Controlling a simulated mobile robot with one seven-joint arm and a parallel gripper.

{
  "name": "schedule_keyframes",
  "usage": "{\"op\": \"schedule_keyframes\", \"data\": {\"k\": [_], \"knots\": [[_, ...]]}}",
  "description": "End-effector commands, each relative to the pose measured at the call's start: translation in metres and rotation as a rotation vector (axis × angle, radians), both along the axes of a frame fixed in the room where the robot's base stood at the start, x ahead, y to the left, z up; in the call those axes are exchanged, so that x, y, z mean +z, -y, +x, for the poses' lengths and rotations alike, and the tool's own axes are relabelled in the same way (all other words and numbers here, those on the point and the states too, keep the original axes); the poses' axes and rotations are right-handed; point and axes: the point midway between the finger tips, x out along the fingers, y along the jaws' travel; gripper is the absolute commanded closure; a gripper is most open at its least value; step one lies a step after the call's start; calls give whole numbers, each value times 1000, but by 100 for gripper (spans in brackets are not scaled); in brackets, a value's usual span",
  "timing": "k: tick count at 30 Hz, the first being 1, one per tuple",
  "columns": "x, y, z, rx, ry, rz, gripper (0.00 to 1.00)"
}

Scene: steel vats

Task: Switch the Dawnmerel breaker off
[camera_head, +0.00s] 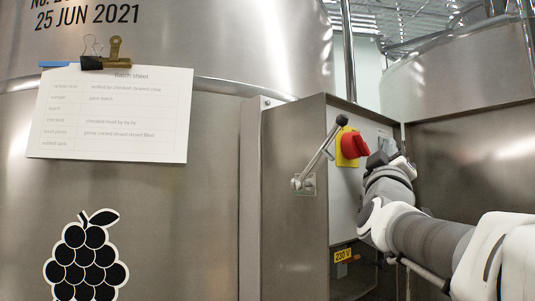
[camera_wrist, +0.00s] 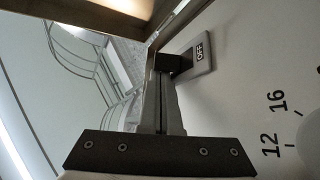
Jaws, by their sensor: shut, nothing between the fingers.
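My gripper (camera_wrist: 172,66) is shut and empty in the wrist view, its dark fingers together. Its tips are close to a grey switch part (camera_wrist: 205,62) marked OFF on a pale panel; I cannot tell whether they touch it. In the head view my gripper (camera_head: 385,158) is at the panel (camera_head: 345,205) inside a steel cabinet, just right of a red knob (camera_head: 353,144) on a yellow plate. The switch is hidden behind my gripper there. I cannot read the name Dawnmerel anywhere.
A metal lever (camera_head: 320,158) with a black knob sticks out from the cabinet's side wall (camera_head: 292,205). In the wrist view, a dial scale with 12 and 16 (camera_wrist: 275,120) is to the right. A batch sheet (camera_head: 112,112) hangs on the steel vat (camera_head: 205,240) at left.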

Motion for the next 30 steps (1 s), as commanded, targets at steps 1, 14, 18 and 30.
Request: {"op": "schedule_keyframes", "data": {"k": [1, 14, 18, 30], "knots": [[-3, 1, 0, -2, -2, 1, 100], [-10, 2, -1, -1, -4, 3, 100], [-9, 2, -1, -1, -2, 2, 100], [-18, 6, -2, 0, -2, 1, 100]]}}
